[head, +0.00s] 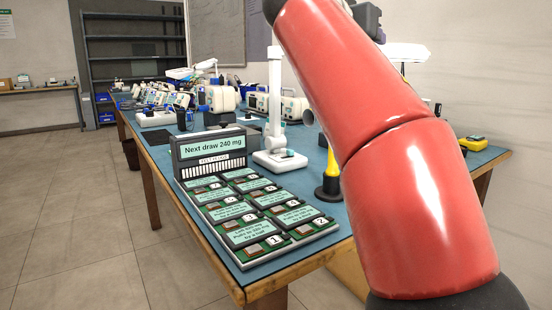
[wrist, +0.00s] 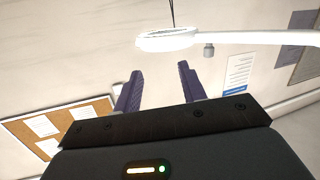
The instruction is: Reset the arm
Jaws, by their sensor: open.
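My red arm crosses the right half of the head view, over the table's right side. My gripper shows in the wrist view (wrist: 160,88), with two dark purple fingers set well apart. Nothing is between them. It faces a pale wall, with a white ring-shaped lamp head (wrist: 168,40) above the fingers in the picture. The gripper itself cannot be made out in the head view.
A blue-topped table (head: 290,262) holds a board of numbered modules (head: 238,222), a display reading "Next draw 240 mg" (head: 212,148), a white stand (head: 275,105) and a yellow-black cylinder (head: 329,178). Metal shelves (head: 135,48) stand behind. The floor (head: 70,220) at left is clear.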

